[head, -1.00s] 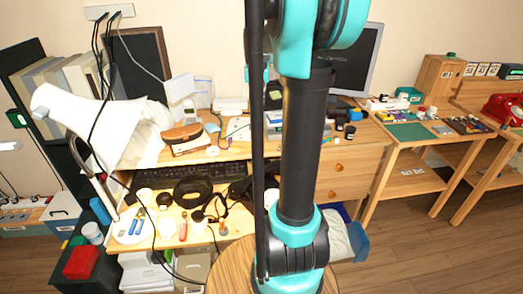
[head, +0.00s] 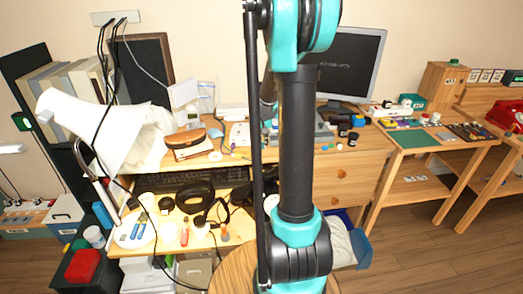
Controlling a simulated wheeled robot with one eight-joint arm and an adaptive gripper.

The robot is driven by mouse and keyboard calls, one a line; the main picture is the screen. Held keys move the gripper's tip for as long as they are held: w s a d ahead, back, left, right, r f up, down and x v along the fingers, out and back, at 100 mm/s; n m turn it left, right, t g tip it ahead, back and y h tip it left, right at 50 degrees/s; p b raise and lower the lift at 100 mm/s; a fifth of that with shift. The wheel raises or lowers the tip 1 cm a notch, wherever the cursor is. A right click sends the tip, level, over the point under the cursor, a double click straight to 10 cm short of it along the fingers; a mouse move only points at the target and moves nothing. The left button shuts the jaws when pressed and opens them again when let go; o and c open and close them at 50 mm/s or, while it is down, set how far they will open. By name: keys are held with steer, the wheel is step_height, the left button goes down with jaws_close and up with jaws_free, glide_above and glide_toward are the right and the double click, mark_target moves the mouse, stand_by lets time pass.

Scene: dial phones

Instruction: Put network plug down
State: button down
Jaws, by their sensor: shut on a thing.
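I cannot make out the network plug; it is hidden or too small to tell. My arm's black and teal links stand upright across the middle of the head view. A narrow dark part of my arm shows between the thin black rod and the thick link, over the back of the desk. My gripper's fingers do not show, and whatever is between them is hidden behind the links. The wooden desk (head: 352,163) behind the arm has a raised back shelf. Black cables run from a wall socket (head: 115,17) down the left side.
A white lamp (head: 105,125) leans over the desk's left side. A monitor (head: 352,62) stands behind the arm. A brown case (head: 184,139), keyboard (head: 165,177) and several small items crowd the desk. A side table with a green mat (head: 413,140) is at the right. Floor at front right is clear.

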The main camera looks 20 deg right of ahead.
mark_target(261, 145)
steer(key=shift+f, duration=1.75)
steer(key=shift+f, duration=0.15)
steer(key=c, duration=1.5)
jaws_free()
step_height(261, 145, up, 12)
steer(key=s, duration=0.2)
steer(key=s+a+f+n, duration=0.1)
steer(key=s+a+f, duration=0.2)
steer(key=s, duration=0.5)
steer(key=s+a+f+n+t, duration=0.1)
steer(key=s+a+f+n, duration=0.1)
steer(key=s+a+f, duration=0.2)
steer(key=s+a+f+n+t, duration=0.1)
steer(key=s+a+f, duration=0.2)
steer(key=s, duration=0.8)
steer(key=shift+s+a+f+y, duration=0.15)
steer(key=shift+s+a+y, duration=0.2)
steer(key=shift+a, duration=0.2)
